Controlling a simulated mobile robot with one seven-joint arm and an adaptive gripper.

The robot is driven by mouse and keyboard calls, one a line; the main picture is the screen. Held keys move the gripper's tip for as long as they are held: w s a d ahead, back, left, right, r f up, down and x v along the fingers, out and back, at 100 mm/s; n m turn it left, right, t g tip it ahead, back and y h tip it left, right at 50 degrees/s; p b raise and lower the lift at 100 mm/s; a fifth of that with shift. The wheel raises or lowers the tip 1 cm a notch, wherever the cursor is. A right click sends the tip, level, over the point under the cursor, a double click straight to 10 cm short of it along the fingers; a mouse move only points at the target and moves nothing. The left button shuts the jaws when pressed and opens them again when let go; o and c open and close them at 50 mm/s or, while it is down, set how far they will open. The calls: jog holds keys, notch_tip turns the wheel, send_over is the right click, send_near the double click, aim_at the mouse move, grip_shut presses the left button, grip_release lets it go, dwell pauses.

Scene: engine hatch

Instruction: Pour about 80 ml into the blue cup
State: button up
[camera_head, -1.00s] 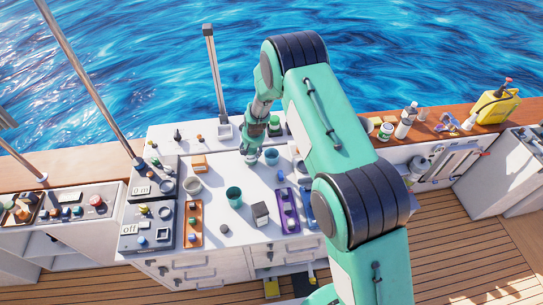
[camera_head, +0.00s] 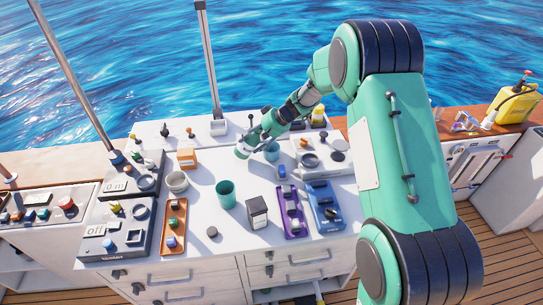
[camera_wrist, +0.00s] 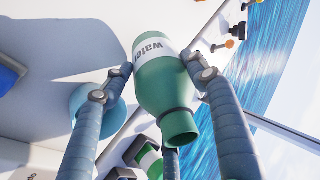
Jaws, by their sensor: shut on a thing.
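My gripper (camera_wrist: 168,75) is shut on a green bottle (camera_wrist: 165,85) with a white label reading "water", upside down in the wrist view. The bottle's open neck points toward the bottom of that view. In the head view my gripper (camera_head: 254,140) is over the back of the white counter, and the bottle (camera_head: 242,150) shows at its end, tilted. The blue cup (camera_head: 271,153) stands just right of the bottle, partly hidden by my arm. A light-blue round shape, seemingly this cup (camera_wrist: 88,103), shows behind a finger in the wrist view. No liquid is visible.
An orange tray (camera_head: 173,228), a purple tray (camera_head: 291,210) and a blue tray (camera_head: 326,207) lie nearby. Switch panels stand at the left.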

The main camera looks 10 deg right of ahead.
aim_at(259, 134)
jog(key=shift+d+f+y+b, duration=0.25)
jog(key=shift+f+y+b, duration=0.1)
jog(key=shift+f, duration=0.1)
jog(key=shift+a+f+y+b, duration=0.15)
jog(key=shift+f+y+b, duration=0.05)
jog(key=shift+y+b, duration=0.55)
jog(key=y, duration=0.1)
jog(key=a+f+m+y, duration=0.1)
jog(key=y, duration=0.1)
jog(key=shift+f+t+b, duration=0.2)
jog(key=shift+t+b, duration=0.1)
jog(key=shift+b, duration=0.05)
notch_tip(259, 134, up, 2)
jog(key=shift+a+r+t+y+p, duration=0.15)
jog(key=shift+t+y+p, duration=0.15)
jog(key=shift+y+p, duration=0.55)
jog(key=shift+w+d+y+b, duration=0.15)
jog(key=shift+y+b, duration=0.3)
jog(key=shift+b, duration=0.55)
jog(key=shift+d+r+m+b, duration=0.1)
jog(key=shift+d+m+b, duration=0.15)
jog(key=shift+b, duration=0.25)
jog(key=shift+d+r+y, duration=0.1)
jog(key=shift+r+y, duration=0.3)
jog(key=shift+r+m+t+y+b, duration=0.3)
jog(key=shift+r+y+b, duration=0.6)
jog(key=shift+r, duration=0.4)
jog(key=shift+r+b, duration=0.25)
jog(key=shift+b, duration=0.05)
